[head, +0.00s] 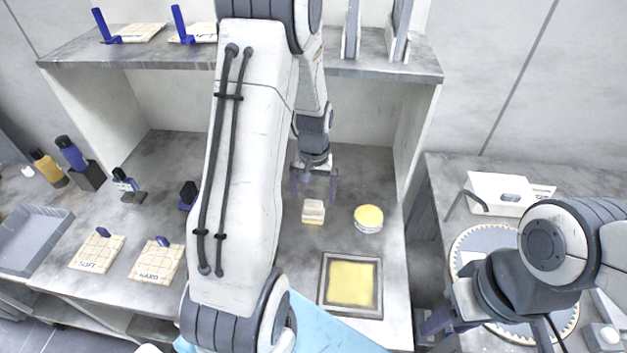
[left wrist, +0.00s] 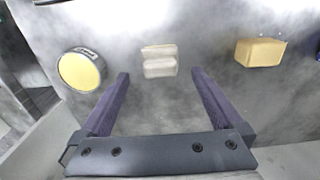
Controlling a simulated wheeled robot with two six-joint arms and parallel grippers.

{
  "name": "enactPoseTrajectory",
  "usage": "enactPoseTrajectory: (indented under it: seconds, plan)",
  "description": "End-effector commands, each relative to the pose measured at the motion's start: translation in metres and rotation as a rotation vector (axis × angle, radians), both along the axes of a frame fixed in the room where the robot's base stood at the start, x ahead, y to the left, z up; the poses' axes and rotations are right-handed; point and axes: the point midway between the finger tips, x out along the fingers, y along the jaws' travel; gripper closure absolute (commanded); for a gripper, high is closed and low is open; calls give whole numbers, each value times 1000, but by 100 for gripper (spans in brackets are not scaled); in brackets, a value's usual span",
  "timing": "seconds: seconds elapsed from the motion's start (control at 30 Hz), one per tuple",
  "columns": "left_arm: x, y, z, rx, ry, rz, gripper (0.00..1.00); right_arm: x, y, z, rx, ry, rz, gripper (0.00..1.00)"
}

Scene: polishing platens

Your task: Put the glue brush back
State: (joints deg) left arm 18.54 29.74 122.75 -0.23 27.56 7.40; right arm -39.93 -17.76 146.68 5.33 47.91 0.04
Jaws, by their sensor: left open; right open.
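I cannot make out a glue brush for certain in either view. My left gripper (head: 315,180) is open and empty, low over the bench in the bay under the shelf. In the head view a small cream block (head: 313,211) lies just in front of it. In the left wrist view the cream block (left wrist: 160,60) shows beyond the gap between the open fingertips (left wrist: 160,76). A round tin with a yellow top (head: 368,218) stands to the block's right; it also shows in the left wrist view (left wrist: 82,72). My right gripper (head: 440,322) is open at the lower right, partly hidden.
A yellow block (left wrist: 260,52) lies beside the cream one. A framed yellow tray (head: 350,308) is near the front edge. Pads marked SOFT (head: 97,252) and HARD (head: 157,262) lie left. The shelf (head: 385,67) overhangs. A toothed platen (head: 485,240) is right. My left arm hides mid-bench.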

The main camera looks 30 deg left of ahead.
Motion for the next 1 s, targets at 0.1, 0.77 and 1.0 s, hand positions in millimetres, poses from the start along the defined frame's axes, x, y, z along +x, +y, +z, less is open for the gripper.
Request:
enactPoseTrajectory:
  seconds: [0.1,0.77,1.0]
  plan:
    - [1,0,26,2,-7,0,0,0,0,-6,0,0,0,50]
    - [-13,-85,90,-9,-21,-233,0,0,0,-9,0,0,1,50]
    - [-106,-212,126,-45,-44,-719,0,0,0,-9,0,0,0,50]
